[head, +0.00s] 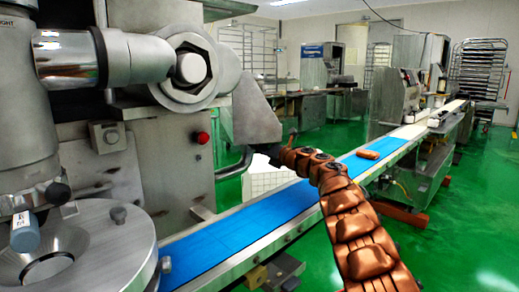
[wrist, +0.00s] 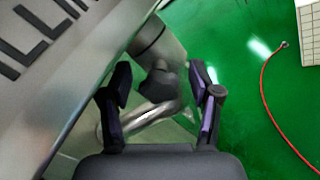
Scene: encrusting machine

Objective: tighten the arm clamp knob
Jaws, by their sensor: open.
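In the wrist view, a dark rounded knob (wrist: 160,86) sits at the end of a dark stem, beside a curved metal tube (wrist: 110,122). I take it for the arm clamp knob. My gripper (wrist: 160,78) is open, with one finger on each side of the knob in the picture. Gaps show between the knob and both fingers, and I see no contact. How deep the knob lies between the fingers is hard to tell. In the head view, my copper-coloured arm reaches to the machine's side, and the fingers and knob are too small to make out clearly.
The steel encrusting machine (head: 165,160) fills the left, with a red button (head: 203,138). A blue conveyor belt (head: 235,222) runs below my arm, with a brown piece (head: 368,154) on it. A red cable (wrist: 272,108) lies on open green floor.

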